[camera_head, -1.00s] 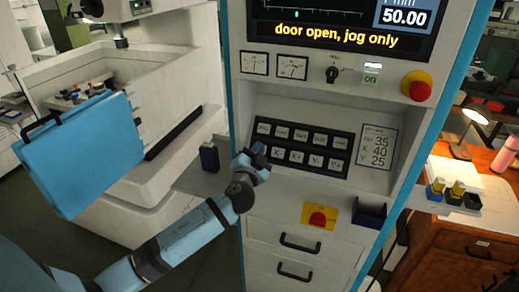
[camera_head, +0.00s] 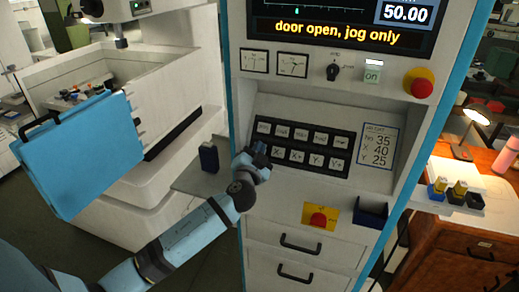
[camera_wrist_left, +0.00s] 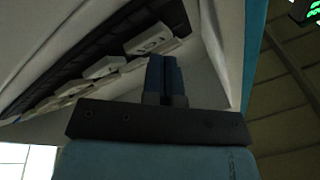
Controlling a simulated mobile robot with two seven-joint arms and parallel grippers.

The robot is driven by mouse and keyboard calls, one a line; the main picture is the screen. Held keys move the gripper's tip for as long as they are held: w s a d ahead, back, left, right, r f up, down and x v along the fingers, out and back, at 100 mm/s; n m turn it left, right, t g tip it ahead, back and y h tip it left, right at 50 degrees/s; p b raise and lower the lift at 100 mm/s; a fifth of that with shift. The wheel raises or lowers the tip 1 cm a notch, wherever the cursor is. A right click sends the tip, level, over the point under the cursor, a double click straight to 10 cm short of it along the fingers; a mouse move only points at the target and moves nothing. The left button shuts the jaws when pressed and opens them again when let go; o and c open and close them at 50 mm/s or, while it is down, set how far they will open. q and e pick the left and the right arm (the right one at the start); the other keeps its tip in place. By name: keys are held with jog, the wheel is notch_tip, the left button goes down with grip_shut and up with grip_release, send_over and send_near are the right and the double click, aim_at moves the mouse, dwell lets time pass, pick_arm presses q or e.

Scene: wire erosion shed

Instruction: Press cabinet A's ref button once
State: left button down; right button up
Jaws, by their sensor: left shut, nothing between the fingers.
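A black keypad (camera_head: 346,151) with two rows of pale buttons sits on the sloped panel of a white and blue cabinet (camera_head: 232,67). The top row's labels (camera_head: 301,135) are too small to read surely, so I cannot tell which is ref. The lower row shows axis labels such as X+ and Y-. My left gripper (camera_head: 258,151) is shut and empty at the keypad's left end, hiding part of it. In the left wrist view its blue fingertips (camera_wrist_left: 166,72) are beside the buttons (camera_wrist_left: 151,41); contact cannot be told. My right gripper is out of view.
The screen (camera_head: 335,30) reads "door open, jog only". Red stop knobs sit on the upper panel (camera_head: 418,84) and on a yellow plate (camera_head: 318,219) below. A dark blue bin (camera_head: 370,212) is at right. A light blue door (camera_head: 75,155) stands at left.

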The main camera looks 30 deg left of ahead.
pick_arm(q)
jog(key=shift+w+f, duration=0.2)
jog(key=shift+s+r, duration=0.1)
dwell(0.5)
jog(key=shift+s+d+r, duration=0.1)
jog(key=shift+s+r, duration=0.3)
jog(key=shift+s, duration=0.15)
jog(key=s+r+p, duration=0.1)
jog(key=s, duration=0.1)
jog(key=s+d+r+p, duration=0.1)
jog(key=s+r, duration=0.1)
dwell(0.4)
dwell(0.7)
